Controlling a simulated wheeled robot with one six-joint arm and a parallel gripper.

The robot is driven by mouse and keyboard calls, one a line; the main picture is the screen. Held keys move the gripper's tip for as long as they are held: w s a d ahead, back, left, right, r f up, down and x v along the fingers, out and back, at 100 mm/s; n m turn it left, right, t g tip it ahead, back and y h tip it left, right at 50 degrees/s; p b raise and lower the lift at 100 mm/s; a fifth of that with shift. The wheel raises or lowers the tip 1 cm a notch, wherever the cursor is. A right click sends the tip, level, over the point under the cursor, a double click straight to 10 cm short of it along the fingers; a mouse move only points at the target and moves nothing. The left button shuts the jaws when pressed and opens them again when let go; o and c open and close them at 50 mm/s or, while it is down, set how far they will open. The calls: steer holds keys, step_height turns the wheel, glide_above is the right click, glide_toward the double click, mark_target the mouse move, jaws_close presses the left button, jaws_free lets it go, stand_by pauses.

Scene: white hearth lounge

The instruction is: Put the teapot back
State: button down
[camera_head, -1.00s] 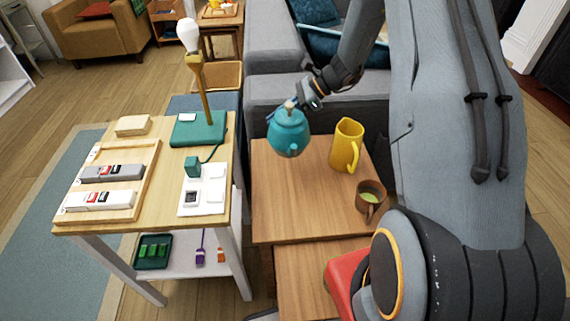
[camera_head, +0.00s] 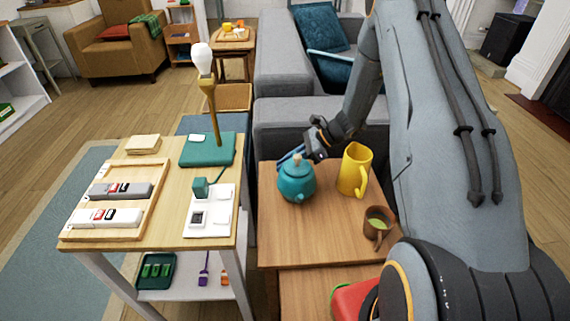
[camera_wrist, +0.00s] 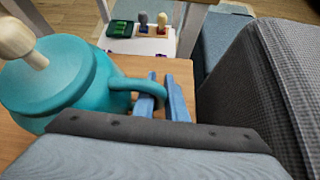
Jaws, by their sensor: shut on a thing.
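The teal teapot (camera_head: 296,184) with a pale wooden lid knob is upright at the left back of the small wooden side table (camera_head: 318,232). It looks to be resting on the top or just above it; I cannot tell which. My gripper (camera_head: 292,156) reaches in from behind it. In the wrist view, the teapot (camera_wrist: 62,80) fills the left side and its handle runs between my gripper's blue fingers (camera_wrist: 164,98), which are shut on it.
A yellow pitcher (camera_head: 354,170) and a brown cup (camera_head: 376,228) stand to the right on the same table. A workbench (camera_head: 170,205) with a lamp (camera_head: 209,95) is on the left. A grey sofa (camera_head: 283,110) stands behind. The table's front is clear.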

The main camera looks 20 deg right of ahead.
steer(key=c, duration=1.8)
jaws_free()
steer(key=v, duration=1.2)
